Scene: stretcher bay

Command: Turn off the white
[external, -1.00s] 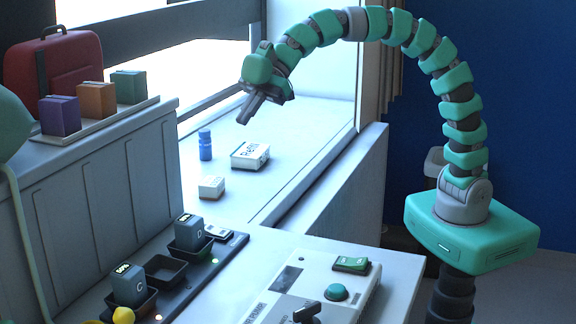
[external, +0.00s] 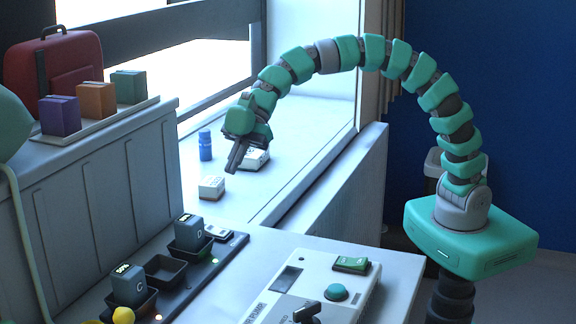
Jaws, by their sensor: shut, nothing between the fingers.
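A white control unit (external: 310,292) stands on the front counter. My gripper (external: 231,171) is shut and empty, pointing down above the window ledge. In the picture it covers part of a white box (external: 256,160) there and touches nothing that I can see.
A blue bottle (external: 205,146) and a small white box (external: 212,187) stand on the ledge. Batteries C (external: 128,284) and D (external: 190,231) sit in the strip, with an empty dock (external: 166,270) between them. Coloured boxes and a red case (external: 52,72) are at upper left.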

